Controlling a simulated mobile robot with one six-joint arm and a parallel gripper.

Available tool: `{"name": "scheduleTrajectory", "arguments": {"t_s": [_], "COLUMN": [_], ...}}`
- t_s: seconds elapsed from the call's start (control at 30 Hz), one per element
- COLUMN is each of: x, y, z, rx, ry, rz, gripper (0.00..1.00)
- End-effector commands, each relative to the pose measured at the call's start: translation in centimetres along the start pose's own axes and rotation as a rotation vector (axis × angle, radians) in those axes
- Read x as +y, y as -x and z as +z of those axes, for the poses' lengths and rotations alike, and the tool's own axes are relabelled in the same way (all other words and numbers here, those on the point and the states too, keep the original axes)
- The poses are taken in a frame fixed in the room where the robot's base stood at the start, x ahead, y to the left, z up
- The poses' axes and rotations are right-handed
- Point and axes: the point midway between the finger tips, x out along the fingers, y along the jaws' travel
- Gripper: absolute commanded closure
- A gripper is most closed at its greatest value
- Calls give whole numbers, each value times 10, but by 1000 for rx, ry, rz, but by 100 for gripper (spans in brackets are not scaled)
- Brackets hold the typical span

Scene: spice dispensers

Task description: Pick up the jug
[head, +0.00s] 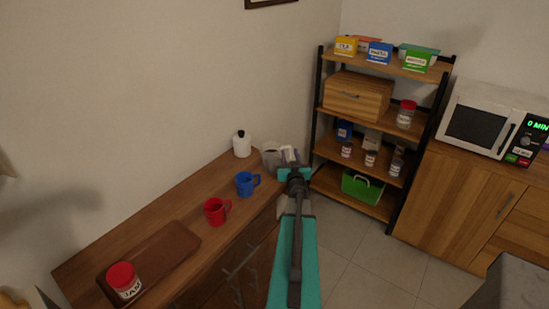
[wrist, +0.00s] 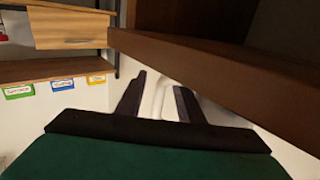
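A pale grey-white vessel, which looks like the jug (head: 269,158), stands at the far right end of the wooden counter, partly hidden behind my gripper. My gripper (head: 289,157) is at the counter's right end, just to the right of this vessel. In the wrist view, the two dark fingers of my gripper (wrist: 160,92) are spread apart. A white curved part, likely the jug's handle (wrist: 158,100), shows between them. I cannot tell whether the fingers touch it.
On the counter (head: 80,266) are a white bottle (head: 242,145), a blue mug (head: 246,184), a red mug (head: 216,211), and a red-lidded jar (head: 123,279) on a brown board (head: 170,252). A shelf rack (head: 388,125) and microwave (head: 478,123) stand right. A brown edge (wrist: 220,65) runs close above the fingers.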

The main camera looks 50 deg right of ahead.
Motion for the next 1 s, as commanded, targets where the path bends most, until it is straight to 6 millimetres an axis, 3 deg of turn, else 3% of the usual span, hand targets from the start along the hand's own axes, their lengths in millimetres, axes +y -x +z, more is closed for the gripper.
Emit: {"name": "scheduleTrajectory", "arguments": {"t_s": [0.33,0.97,1.0], "x": [0,1,1], "y": [-24,-25,-25], "z": [0,0,0], "rx": [0,0,0], "ry": [0,0,0], "rz": [1,1,2], "gripper": [66,66,69]}}
